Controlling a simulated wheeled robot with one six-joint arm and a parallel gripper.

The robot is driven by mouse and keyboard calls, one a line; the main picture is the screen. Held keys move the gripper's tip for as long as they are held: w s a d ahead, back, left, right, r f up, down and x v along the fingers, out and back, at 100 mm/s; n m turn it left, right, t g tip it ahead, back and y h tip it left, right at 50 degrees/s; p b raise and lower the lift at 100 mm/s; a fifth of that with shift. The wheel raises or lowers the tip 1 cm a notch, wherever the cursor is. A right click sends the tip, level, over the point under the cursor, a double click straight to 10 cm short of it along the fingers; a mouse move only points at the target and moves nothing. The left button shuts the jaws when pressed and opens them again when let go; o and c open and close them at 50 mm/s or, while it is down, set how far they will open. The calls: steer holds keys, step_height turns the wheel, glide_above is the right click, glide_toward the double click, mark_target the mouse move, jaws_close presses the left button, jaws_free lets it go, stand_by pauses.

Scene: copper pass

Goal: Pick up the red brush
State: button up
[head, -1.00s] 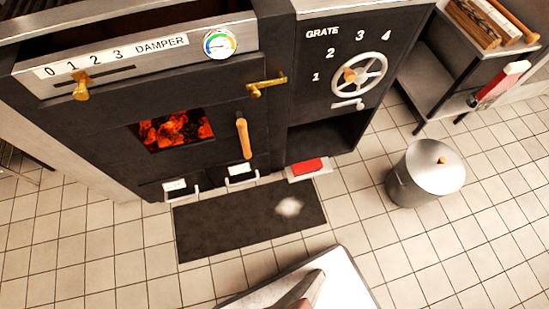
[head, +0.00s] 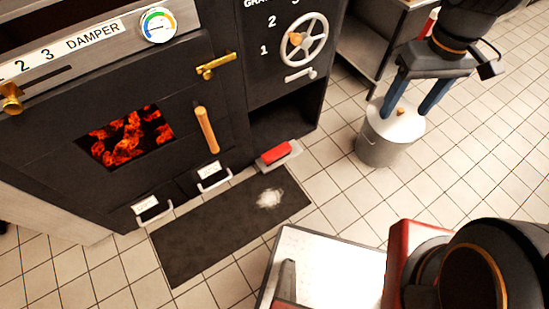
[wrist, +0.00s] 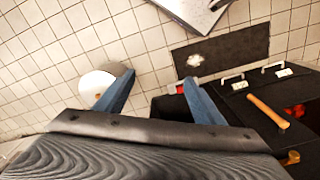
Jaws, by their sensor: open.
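A red block-shaped thing (head: 276,153), which looks like the red brush, lies at the foot of the black stove on a pale flat piece. I cannot make out bristles. In the wrist view the red piece (wrist: 179,88) shows small beside the tip of the right-hand finger, partly hidden by it. My gripper (head: 406,112) is open, with two blue fingers apart and nothing between them. In the head view it appears in front of the lidded metal bin, right of the red thing. In the wrist view my gripper (wrist: 157,80) points over the floor.
The metal bin (head: 380,150) stands on the tiles right of the stove. A dark mat (head: 215,235) with a white powdery patch lies before the stove. The stove (head: 75,190) shows glowing coals, an orange handle and drawer pulls. A second red item (head: 430,22) hangs by the shelf, partly hidden.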

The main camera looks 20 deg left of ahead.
steer(key=w+a+f+n+b, duration=0.3)
steer(key=w+a+f+b, duration=0.1)
steer(key=f, duration=0.3)
steer(key=w+a+f+n+b, duration=0.3)
steer(key=w+f+b, duration=0.1)
steer(key=f, duration=0.3)
steer(key=n+b, duration=1.7)
steer(key=b, duration=0.8)
glide_above(277, 151)
steer(key=f, duration=4.2)
steer(key=shift+d+f, duration=0.2)
steer(key=shift+a+f+b, duration=0.15)
steer(key=shift+f+b, duration=0.15)
steer(key=shift+b, duration=0.1)
steer(key=shift+f+b, duration=2.4)
steer(key=shift+f, duration=1.4)
steer(key=shift+r, duration=0.1)
steer(key=c, duration=1.2)
steer(key=shift+r, duration=0.15)
